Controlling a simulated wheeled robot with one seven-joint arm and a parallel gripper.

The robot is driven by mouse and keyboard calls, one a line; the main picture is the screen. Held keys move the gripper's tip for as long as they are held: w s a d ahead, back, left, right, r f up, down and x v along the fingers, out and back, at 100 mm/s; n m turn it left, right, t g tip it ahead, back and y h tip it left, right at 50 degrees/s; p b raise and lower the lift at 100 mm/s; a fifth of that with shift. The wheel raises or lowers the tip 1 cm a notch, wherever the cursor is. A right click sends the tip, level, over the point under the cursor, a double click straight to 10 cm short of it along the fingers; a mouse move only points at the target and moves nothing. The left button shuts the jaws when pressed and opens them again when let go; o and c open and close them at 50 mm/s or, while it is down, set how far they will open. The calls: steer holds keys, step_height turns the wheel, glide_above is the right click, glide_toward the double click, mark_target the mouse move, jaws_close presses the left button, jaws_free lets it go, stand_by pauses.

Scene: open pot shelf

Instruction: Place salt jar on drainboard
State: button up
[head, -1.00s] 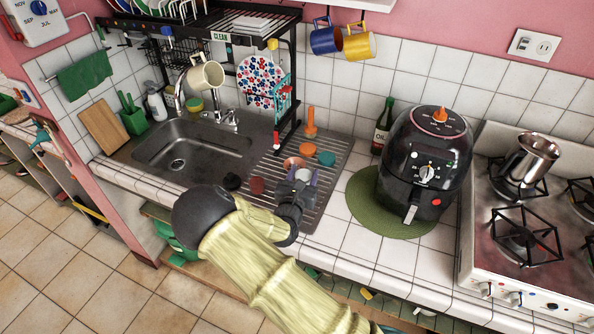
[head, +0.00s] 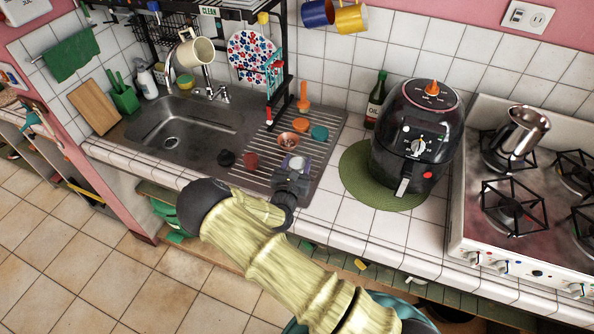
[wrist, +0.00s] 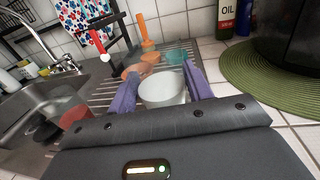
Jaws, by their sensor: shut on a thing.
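The salt jar, a pale whitish cup-like jar (wrist: 163,88), is between the two purple fingers of my gripper (wrist: 165,92) in the wrist view. My gripper is shut on it. In the head view my gripper (head: 293,168) is over the front right part of the drainboard (head: 322,150), with only the pale top of the jar showing. The ribbed metal drainboard also shows behind the fingers in the wrist view (wrist: 98,97). The jar looks upright. Its base is hidden by my gripper, so I cannot tell whether it touches the drainboard.
A copper bowl (head: 288,139), orange lid (head: 300,125), teal lid (head: 319,132) and reddish cup (head: 251,160) are on the drainboard. The sink (head: 190,130) is left. An air fryer (head: 420,150) on a green mat (head: 362,185) and an oil bottle (head: 375,105) stand right.

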steer(key=shift+f+p, duration=0.45)
steer(key=shift+f, duration=1.6)
steer(key=shift+f, duration=0.2)
steer(key=o, duration=1.1)
steer(key=shift+c, duration=0.2)
